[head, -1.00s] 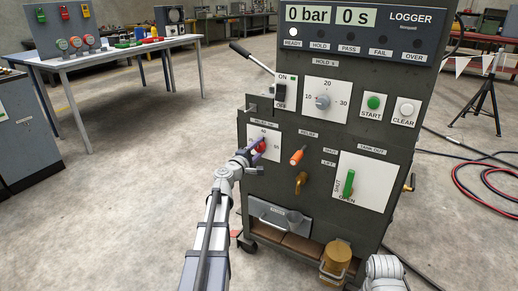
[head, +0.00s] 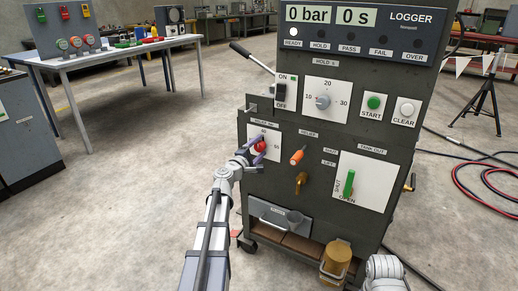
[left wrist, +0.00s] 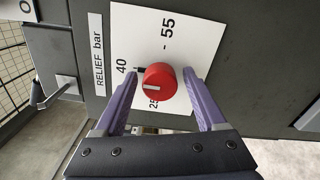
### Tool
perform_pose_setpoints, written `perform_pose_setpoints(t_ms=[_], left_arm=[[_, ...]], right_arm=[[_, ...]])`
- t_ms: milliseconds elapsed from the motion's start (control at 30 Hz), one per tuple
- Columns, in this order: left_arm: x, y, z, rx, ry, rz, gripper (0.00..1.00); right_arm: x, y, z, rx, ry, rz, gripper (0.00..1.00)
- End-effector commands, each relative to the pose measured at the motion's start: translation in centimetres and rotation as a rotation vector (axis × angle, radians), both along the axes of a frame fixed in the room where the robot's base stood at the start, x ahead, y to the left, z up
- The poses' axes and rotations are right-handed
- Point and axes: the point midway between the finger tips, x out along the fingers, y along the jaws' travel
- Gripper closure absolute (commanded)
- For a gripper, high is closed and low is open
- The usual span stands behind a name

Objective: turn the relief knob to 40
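The relief knob (head: 260,146) is a red round knob on a white dial plate (left wrist: 185,50) at the left of the dark cabinet. In the left wrist view the knob (left wrist: 162,84) has a white line on its face, directed toward the side of the 40 label. A dark mark sits between knob and 40; I cannot tell whether it is a pointer or tick. My left gripper (left wrist: 160,74) has its purple fingers open, one on each side of the knob, with visible gaps. It also shows in the head view (head: 252,150). My right gripper is not visible.
Beside the dial are an orange-handled valve (head: 297,157), a brass tap (head: 301,181) and a green tank-out lever (head: 350,184). The hold dial (head: 322,101) and the on/off switch (head: 280,94) are above. The logger display (head: 331,15) reads 0 bar, 0 s.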

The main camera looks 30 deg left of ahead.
Motion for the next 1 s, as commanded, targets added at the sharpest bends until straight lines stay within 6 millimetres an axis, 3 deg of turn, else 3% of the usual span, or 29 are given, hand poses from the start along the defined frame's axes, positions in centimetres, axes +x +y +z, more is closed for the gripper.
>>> perform_pose_setpoints(t_ms=[433, 800, 1000], left_arm=[[-0.8, -0.1, 0.0, 0.000, 0.000, 0.000, 0.22], [-6.4, -0.1, 0.0, 0.000, 0.000, 0.002, 0.22], [-7.9, 0.0, 0.0, 0.000, 0.000, 0.000, 0.22]], right_arm=[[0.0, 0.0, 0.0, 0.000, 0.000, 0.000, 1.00], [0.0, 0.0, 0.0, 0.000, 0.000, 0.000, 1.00], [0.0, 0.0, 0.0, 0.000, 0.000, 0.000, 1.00]])
